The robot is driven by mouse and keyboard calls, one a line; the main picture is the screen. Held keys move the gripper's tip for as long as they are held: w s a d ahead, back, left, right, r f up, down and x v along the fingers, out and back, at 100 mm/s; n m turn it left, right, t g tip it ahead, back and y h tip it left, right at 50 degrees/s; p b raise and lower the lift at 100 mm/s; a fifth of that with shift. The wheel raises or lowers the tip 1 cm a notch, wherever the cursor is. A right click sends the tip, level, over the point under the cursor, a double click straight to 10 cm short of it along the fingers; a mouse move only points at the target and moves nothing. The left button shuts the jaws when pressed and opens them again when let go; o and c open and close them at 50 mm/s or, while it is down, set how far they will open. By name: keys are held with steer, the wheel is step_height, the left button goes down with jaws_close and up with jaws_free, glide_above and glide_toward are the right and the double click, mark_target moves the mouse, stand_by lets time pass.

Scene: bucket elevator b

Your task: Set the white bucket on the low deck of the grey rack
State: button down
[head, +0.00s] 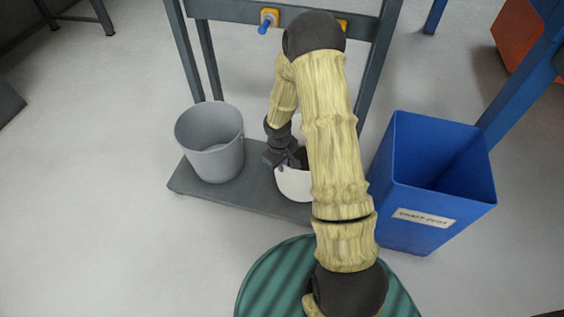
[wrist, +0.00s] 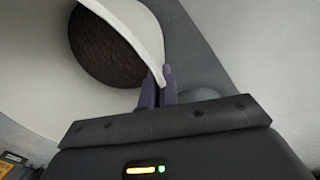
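The white bucket (head: 294,186) is at the low deck (head: 238,196) of the grey rack (head: 197,60), right of a grey bucket. My arm hides much of it, and I cannot tell whether its base touches the deck. In the wrist view the white bucket (wrist: 150,32) shows its pale wall and rim, with dark brown material inside. My gripper (head: 283,164) is at the bucket's left rim. In the wrist view its purple fingers (wrist: 158,84) are close together with the rim's edge between them.
The grey bucket (head: 212,145) stands on the deck's left part. A blue bin (head: 425,220) with a label stands right of the rack. A blue-handled fitting (head: 267,22) is on the rack's crossbar. The floor (head: 95,180) at left is clear.

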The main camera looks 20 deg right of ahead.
steer(key=shift+w+f+b, duration=0.1)
steer(key=shift+f+b, duration=0.3)
steer(key=shift+f, duration=0.9)
steer(key=c, duration=1.7)
jaws_free()
steer(key=r+p, duration=0.2)
steer(key=r, duration=0.2)
steer(key=r+p, duration=0.2)
steer(key=r, duration=0.2)
steer(key=a+r+p, duration=0.1)
steer(key=r+p, duration=0.1)
steer(key=r, duration=0.2)
steer(key=shift+s+r, duration=0.1)
steer(key=shift+s, duration=0.2)
